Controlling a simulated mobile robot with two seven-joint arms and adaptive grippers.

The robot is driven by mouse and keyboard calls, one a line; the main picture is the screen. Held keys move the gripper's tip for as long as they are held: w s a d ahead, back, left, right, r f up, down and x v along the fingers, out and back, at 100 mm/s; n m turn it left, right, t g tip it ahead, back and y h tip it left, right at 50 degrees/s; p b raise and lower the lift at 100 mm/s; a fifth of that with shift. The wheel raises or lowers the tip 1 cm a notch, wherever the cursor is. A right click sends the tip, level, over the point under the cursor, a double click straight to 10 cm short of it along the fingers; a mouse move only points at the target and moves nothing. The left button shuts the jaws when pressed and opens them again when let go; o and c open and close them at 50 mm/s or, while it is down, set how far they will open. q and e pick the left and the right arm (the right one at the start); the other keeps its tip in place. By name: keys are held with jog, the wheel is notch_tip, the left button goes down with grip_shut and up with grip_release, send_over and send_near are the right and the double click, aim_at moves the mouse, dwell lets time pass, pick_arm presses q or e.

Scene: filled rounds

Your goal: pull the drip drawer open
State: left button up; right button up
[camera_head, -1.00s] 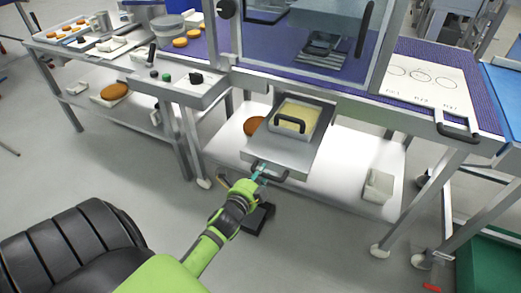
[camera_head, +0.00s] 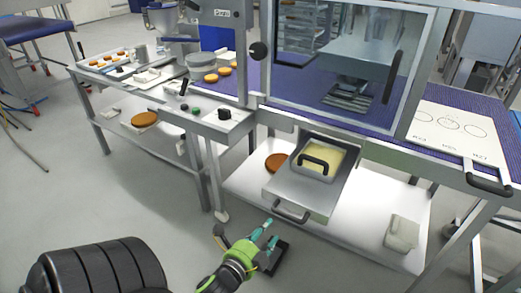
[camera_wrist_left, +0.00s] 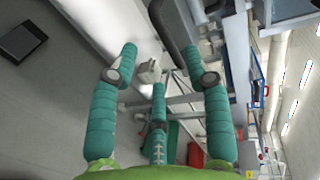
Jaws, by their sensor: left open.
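The drip drawer (camera_head: 313,199) is a grey metal tray that sticks out from under the conveyor bench, so it stands open. A pan with yellow contents (camera_head: 323,158) and a black handle sits in it. The drawer's black front handle (camera_head: 291,213) is free of my fingers in the head view. My left gripper (camera_head: 269,233) is open and empty, just below and in front of that handle. In the left wrist view my gripper's teal fingers (camera_wrist_left: 160,60) are spread apart. A dark bar beside the right fingertip may be the handle. My right gripper is not in view.
A brown round (camera_head: 276,162) lies on the white lower shelf left of the drawer. A white container (camera_head: 402,233) stands on the shelf at right. A black plate (camera_head: 277,260) lies low behind my gripper. Open floor lies to the left.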

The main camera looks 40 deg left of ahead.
pick_arm(q)
jog(key=shift+v, duration=1.15)
jog(key=shift+f, duration=0.1)
jog(key=s+d+f+n+g+h, duration=0.1)
jog(key=s+d+f+n+g, duration=0.15)
jog(key=f, duration=0.65)
jog(key=s+d+f+n+g+h, duration=0.1)
jog(key=s+d+f+n+g, duration=0.15)
jog(key=f, duration=0.55)
jog(key=s+d+f+n+g+h, duration=0.1)
jog(key=s+d+f+n+g, duration=0.15)
jog(key=f, duration=0.65)
jog(key=s+d+f+n+g, duration=0.1)
jog(key=s+f+n+g, duration=0.1)
jog(key=s+f, duration=0.5)
jog(key=s+d+f+n+g, duration=0.1)
jog(key=s+f+n+g, duration=0.2)
jog(key=s+f, duration=0.4)
jog(key=s+g, duration=0.1)
jog(key=s, duration=0.7)
jog(key=shift+d+f+g+h, duration=0.3)
jog(key=shift+d+g, duration=0.05)
jog(key=shift+w+n, duration=0.1)
jog(key=shift+n, duration=0.15)
